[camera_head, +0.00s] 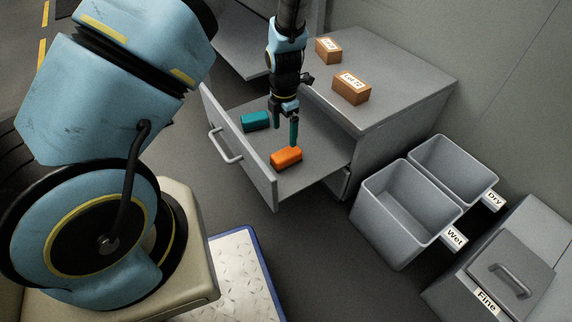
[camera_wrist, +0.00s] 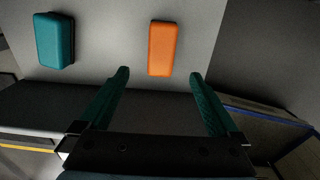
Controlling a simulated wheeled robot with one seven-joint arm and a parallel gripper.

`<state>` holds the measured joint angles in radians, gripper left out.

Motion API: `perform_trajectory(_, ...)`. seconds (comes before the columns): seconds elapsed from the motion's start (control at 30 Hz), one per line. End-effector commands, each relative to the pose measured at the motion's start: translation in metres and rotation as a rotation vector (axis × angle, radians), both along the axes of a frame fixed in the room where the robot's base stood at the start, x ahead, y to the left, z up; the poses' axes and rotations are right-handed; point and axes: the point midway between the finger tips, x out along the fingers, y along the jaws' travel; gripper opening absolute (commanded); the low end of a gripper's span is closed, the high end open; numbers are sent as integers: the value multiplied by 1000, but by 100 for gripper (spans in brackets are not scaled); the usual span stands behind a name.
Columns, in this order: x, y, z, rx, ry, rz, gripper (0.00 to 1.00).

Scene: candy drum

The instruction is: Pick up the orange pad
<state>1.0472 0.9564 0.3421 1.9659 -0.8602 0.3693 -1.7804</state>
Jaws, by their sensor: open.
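The orange pad (camera_head: 286,157) is a small rounded block lying on the floor of the open grey drawer (camera_head: 322,155), near its front right part. In the wrist view the orange pad (camera_wrist: 162,48) lies just ahead of the fingertips, roughly centred between them and apart from them. My gripper (camera_head: 285,132) is open and empty, pointing down over the drawer, above and slightly behind the pad in the head view. Its two teal fingers also show spread in the wrist view (camera_wrist: 160,74).
A teal pad (camera_head: 255,121) lies left of the orange one in the drawer. The drawer's front panel (camera_head: 236,148) and handle stand close by. Two labelled brown boxes (camera_head: 351,88) sit on the cabinet top. Grey bins (camera_head: 400,228) marked Wet and Dry stand to the right.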

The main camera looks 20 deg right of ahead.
Motion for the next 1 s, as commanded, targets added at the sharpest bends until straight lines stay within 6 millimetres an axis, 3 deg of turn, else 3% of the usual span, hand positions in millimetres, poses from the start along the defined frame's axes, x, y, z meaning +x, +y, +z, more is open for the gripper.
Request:
perform_trajectory(0.3, -1, 0, -46, 2, 2, 5, 98)
perform_trajectory(0.57, 0, -2, -66, 0, 1, 3, 98)
perform_trajectory(0.8, 1, -5, -101, 1, 1, 3, 98)
perform_trajectory(1.0, 0, -5, -106, 0, 1, 2, 98)
